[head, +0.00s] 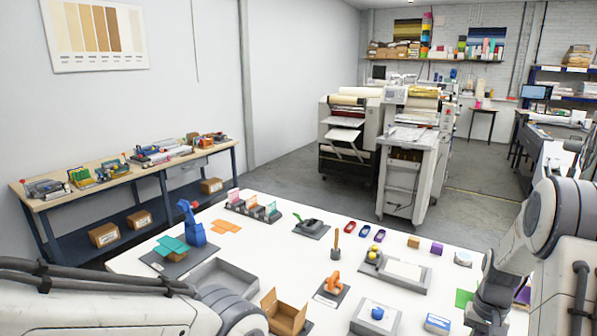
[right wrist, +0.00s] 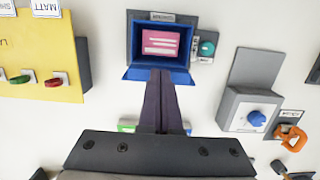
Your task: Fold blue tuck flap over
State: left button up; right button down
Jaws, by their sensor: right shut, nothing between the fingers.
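A blue open box (right wrist: 133,42) stands at the top middle of the right wrist view, with a pink printed card (right wrist: 161,42) inside. A blue flap (right wrist: 134,73) sticks out along its near edge, not folded over the opening. My right gripper (right wrist: 158,72) is shut and empty. Its dark fingertips overlap the middle of the flap in the picture; I cannot tell whether they touch it. I cannot make out the box in the head view, where my right arm covers that side of the table. My left arm shows at the lower left, its gripper out of view.
A teal round item (right wrist: 207,48) sits right of the box. A grey block with a blue knob (right wrist: 256,118) and an orange item (right wrist: 290,137) lie farther right. A yellow board (right wrist: 45,60) lies left. The white table (head: 300,240) has several other small items.

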notch_tip(320, 180, up, 10)
jog(key=p, duration=0.8)
dwell(0.4)
